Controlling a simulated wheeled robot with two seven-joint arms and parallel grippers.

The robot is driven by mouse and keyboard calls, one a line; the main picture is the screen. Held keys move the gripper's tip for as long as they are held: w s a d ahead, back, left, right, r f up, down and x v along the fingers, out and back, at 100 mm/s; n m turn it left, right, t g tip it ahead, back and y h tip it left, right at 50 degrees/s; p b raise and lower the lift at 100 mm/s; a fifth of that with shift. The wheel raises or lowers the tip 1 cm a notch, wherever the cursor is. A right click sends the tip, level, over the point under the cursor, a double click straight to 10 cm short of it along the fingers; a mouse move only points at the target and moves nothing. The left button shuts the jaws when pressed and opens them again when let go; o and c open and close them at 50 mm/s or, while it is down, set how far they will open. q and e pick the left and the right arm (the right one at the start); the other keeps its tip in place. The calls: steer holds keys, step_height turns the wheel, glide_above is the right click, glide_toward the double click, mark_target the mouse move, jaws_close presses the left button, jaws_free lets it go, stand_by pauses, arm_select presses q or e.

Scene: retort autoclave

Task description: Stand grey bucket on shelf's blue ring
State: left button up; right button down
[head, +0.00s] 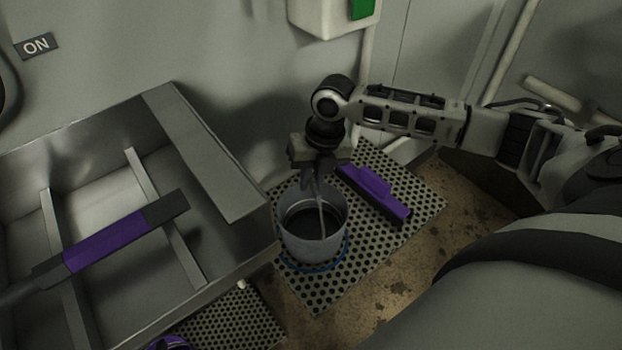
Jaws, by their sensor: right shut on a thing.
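The grey bucket (313,246) is upright over the perforated shelf (410,195), near the shelf's left side. The blue ring (343,255) shows as an arc around the lower part of the bucket; the bucket covers most of it. I cannot tell whether the bucket's base touches the shelf. My right gripper (314,182) points down at the bucket's far rim and is shut on the bucket, at its handle or rim; the exact grip is hard to see. My left gripper is not in view.
A purple-and-black object (376,192) lies on the shelf right of the bucket. A metal basin (215,165) with a purple-gripped bar (105,240) across it stands close on the left. A lower perforated panel (235,325) is at the bottom. A white box (325,15) with a green panel is on the wall.

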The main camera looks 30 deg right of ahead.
steer(key=shift+f, duration=0.2)
steer(key=shift+f, duration=0.15)
steer(key=c, duration=1.4)
jaws_free()
steer(key=shift+c, duration=0.2)
